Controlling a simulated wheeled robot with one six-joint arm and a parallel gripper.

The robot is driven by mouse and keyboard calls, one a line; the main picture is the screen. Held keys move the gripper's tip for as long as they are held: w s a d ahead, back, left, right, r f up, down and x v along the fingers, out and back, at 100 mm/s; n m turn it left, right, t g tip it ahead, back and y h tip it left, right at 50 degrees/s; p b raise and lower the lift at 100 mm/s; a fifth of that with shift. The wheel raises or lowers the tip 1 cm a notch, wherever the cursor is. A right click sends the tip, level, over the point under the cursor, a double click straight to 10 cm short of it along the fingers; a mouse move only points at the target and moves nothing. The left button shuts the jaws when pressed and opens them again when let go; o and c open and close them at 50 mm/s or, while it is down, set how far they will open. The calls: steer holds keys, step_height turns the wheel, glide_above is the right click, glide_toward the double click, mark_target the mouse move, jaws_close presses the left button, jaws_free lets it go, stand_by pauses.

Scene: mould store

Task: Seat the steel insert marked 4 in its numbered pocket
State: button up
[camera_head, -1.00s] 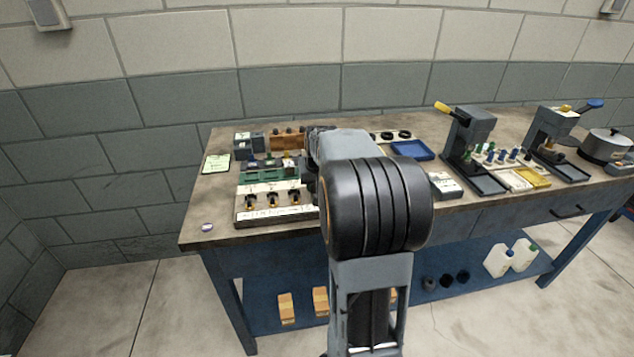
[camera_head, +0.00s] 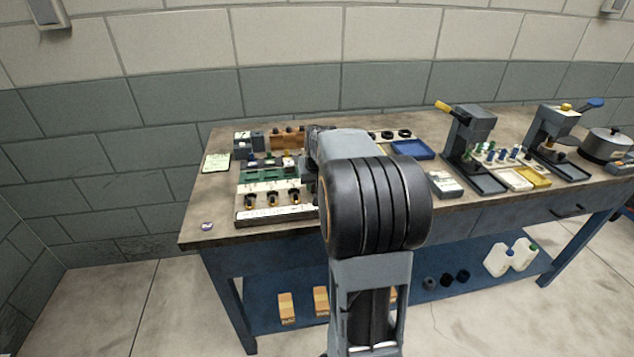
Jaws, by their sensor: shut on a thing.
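My arm's large dark joint fills the middle of the view, and its forearm reaches back over the bench. My gripper's fingers and anything between them are hidden behind the arm. A green tray (camera_head: 258,177) on the left of the bench holds several small dark and pale pieces. In front of it a pale rack (camera_head: 250,214) holds several dark pieces with orange bases. The number 4 cannot be read on any piece, so I cannot tell the steel insert or its pocket.
The workbench (camera_head: 215,225) has a brown block (camera_head: 287,138) and a green-edged card (camera_head: 216,163) at the left. A blue tray (camera_head: 412,150), two lever presses (camera_head: 470,130) (camera_head: 550,130) and a pot (camera_head: 605,147) stand to the right.

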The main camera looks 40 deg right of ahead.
steer(key=shift+f+b, duration=0.3)
stand_by(0.4)
steer(key=shift+r+p, duration=0.3)
steer(key=shift+p, duration=0.05)
stand_by(3.3)
stand_by(0.4)
steer(key=o, duration=1.6)
steer(key=shift+c, duration=0.2)
steer(key=shift+r, duration=0.1)
steer(key=shift+r+p, duration=2.9)
steer(key=shift+r, duration=0.75)
